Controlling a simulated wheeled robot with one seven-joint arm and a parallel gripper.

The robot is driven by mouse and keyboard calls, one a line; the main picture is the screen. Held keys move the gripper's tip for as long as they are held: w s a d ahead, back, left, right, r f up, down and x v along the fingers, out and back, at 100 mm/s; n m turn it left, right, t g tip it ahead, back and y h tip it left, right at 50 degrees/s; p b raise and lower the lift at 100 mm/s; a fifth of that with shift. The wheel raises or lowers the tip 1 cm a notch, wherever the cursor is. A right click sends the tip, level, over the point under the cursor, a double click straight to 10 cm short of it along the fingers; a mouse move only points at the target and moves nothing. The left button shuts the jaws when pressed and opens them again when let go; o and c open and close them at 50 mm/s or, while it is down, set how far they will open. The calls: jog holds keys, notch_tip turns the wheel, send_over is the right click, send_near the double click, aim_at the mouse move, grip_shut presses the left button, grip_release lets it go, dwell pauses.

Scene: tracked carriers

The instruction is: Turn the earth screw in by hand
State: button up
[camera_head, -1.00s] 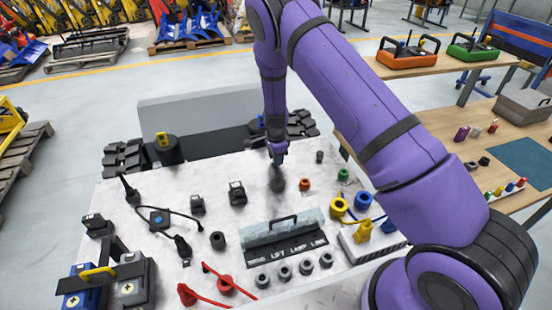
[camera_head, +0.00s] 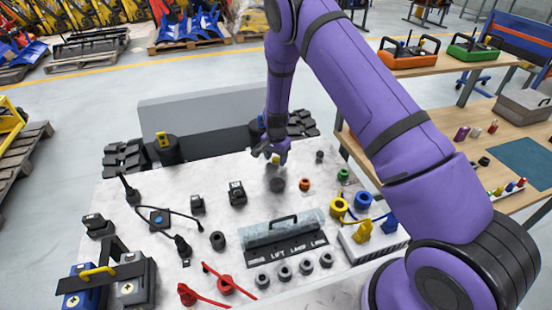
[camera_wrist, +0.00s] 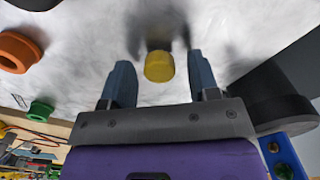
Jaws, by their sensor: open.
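A small round yellow knob (camera_wrist: 159,67), which looks like the earth screw, stands at the far edge of the pale top plate (camera_head: 330,215). It also shows in the head view (camera_head: 276,160), partly covered by my fingers. My gripper (camera_wrist: 161,80) is open, with one blue-grey finger on each side of the knob and visible gaps between. In the head view my gripper (camera_head: 271,155) is low over the plate's far edge. I cannot tell how deep the knob sits.
A dark round plug (camera_head: 277,185), an orange ring (camera_head: 305,184) and a green ring (camera_head: 343,174) stand close on the near side. A large dark cylinder (camera_wrist: 268,98) is right of my gripper in the wrist view. A handled cover (camera_head: 284,230) lies nearer.

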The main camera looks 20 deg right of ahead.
jog(key=n, duration=0.4)
jog(key=shift+n, duration=0.3)
jog(key=n, duration=1)
jog(key=shift+n, duration=0.4)
jog(key=n, duration=0.6)
jog(key=shift+n, duration=0.3)
jog(key=shift+f, duration=0.1)
